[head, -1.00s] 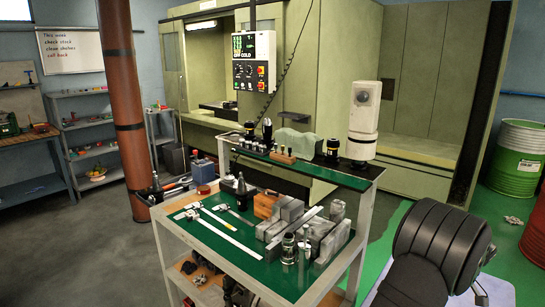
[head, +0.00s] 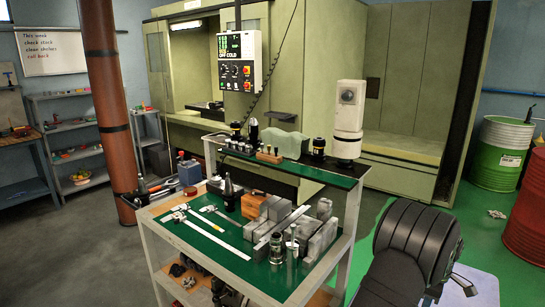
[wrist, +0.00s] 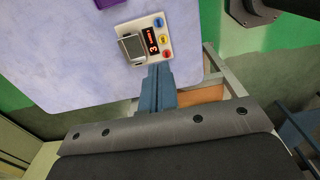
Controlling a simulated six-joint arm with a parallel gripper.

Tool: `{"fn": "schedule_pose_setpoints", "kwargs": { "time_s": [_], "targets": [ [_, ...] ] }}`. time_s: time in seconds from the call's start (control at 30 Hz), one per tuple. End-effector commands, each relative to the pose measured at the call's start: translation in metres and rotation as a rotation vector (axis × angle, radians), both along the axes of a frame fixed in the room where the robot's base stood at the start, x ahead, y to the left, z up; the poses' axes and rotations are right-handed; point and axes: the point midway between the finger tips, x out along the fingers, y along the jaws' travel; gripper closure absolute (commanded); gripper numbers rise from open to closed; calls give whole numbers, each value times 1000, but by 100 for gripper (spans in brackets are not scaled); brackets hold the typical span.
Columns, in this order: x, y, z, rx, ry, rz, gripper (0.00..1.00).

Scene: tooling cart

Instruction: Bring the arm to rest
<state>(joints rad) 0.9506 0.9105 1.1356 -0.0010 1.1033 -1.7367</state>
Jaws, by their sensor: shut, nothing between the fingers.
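My gripper (wrist: 160,70) shows in the wrist view as two slim blue-grey fingers lying together, with nothing between them. They stick out past a grey padded edge with dark studs, which fills the bottom of that view. The tips appear over or beside a small box (wrist: 148,40) with a lit display and coloured buttons on a pale surface (wrist: 90,75). I cannot tell how far above it they are.
A tooling cart (head: 205,245) stands left of my arm, holding grey blocks (head: 320,238), a steel rule and toolholders. A white cylindrical device (head: 348,118) stands on its upper shelf. Green (head: 500,155) and red (head: 530,210) drums stand at right. Green floor shows between cart and drums.

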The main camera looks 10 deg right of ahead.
Motion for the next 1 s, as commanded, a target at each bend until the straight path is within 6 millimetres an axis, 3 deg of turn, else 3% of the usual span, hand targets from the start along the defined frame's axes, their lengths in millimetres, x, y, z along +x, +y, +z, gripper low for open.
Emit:
{"fn": "schedule_pose_setpoints", "kwargs": {
  "time_s": [0.03,0.1,0.4,0.8,1.0],
  "targets": [
    [2,-3,18,-11,-8,0,100],
    [2,-2,29,-10,-7,0,100],
    [1,-2,57,-7,-6,-1,100],
    [1,-2,59,-6,-5,-1,100],
    [1,-1,41,-4,-4,-1,100]
  ]
}}
